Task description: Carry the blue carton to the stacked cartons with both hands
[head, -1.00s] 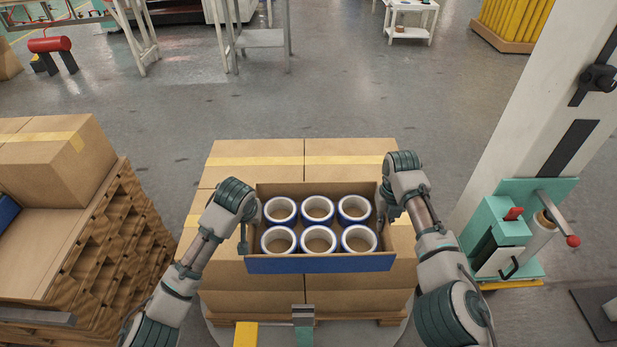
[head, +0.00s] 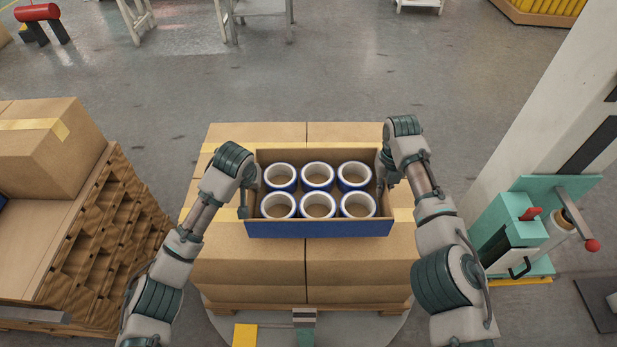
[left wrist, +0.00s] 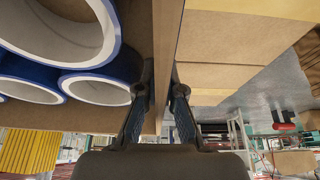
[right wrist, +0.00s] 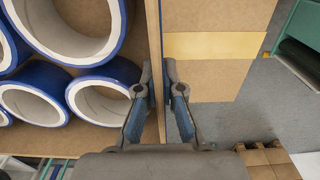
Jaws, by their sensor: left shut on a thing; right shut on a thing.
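The blue carton (head: 318,229) is an open box with a blue front and brown inner walls, holding several blue-and-white tape rolls (head: 317,205). In the head view it is level over the stacked cartons (head: 350,265); I cannot tell whether it touches them. My left gripper (head: 247,208) is shut on the carton's left wall, and the wall shows between its fingers in the left wrist view (left wrist: 160,95). My right gripper (head: 381,185) is shut on the right wall, also seen between the fingers in the right wrist view (right wrist: 157,95).
The stacked cartons stand on a wooden pallet (head: 250,306). Another wooden pallet stack (head: 110,225) with a large carton (head: 45,150) is at the left. A teal machine (head: 512,235) beside a pale column (head: 550,120) is at the right.

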